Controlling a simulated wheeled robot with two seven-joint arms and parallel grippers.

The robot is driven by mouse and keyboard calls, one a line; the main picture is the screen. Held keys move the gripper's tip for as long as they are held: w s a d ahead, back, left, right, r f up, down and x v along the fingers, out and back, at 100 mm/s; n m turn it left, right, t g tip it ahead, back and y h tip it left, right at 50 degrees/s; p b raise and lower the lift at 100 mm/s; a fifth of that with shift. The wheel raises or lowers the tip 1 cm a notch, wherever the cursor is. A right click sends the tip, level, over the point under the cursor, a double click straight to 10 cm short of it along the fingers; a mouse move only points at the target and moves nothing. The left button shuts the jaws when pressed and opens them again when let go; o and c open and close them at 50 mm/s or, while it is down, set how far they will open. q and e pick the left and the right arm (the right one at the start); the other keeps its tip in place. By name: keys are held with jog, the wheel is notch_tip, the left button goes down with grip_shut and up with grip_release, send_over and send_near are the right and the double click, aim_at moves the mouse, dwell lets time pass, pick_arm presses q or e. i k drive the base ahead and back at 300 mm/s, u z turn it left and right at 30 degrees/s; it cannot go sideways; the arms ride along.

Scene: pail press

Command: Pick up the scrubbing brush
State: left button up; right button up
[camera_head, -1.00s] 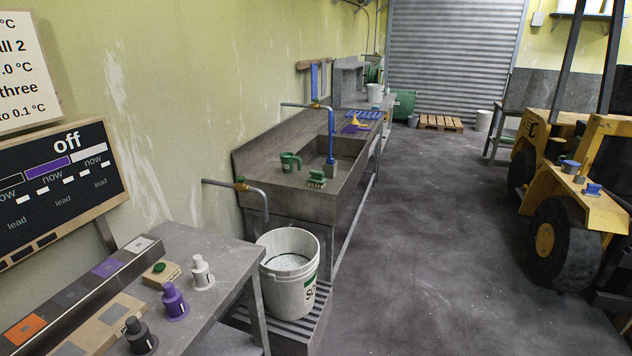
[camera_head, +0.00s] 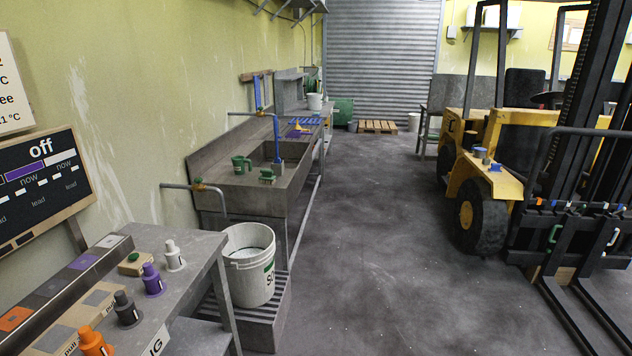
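A small green brush with pale bristles (camera_head: 267,176), which looks like the scrubbing brush, sits on the near ledge of the grey sink bench (camera_head: 243,200). A green jug (camera_head: 241,164) stands to its left. A tall blue upright piece (camera_head: 277,138) on a grey block stands just behind the brush, at the basin. The brush is small in the picture, so its fine shape is hard to tell. Neither of my grippers is in view.
A white bucket (camera_head: 249,277) stands on a slatted stand before the sink. A table with several coloured bottles (camera_head: 153,281) is at the near left. A yellow forklift (camera_head: 491,190) stands at right, its forks reaching forward. The middle floor (camera_head: 375,255) is clear.

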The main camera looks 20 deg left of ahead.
aim_at(267, 176)
jog(key=z, duration=0.1)
jog(key=i, duration=1)
jog(key=z, duration=0.05)
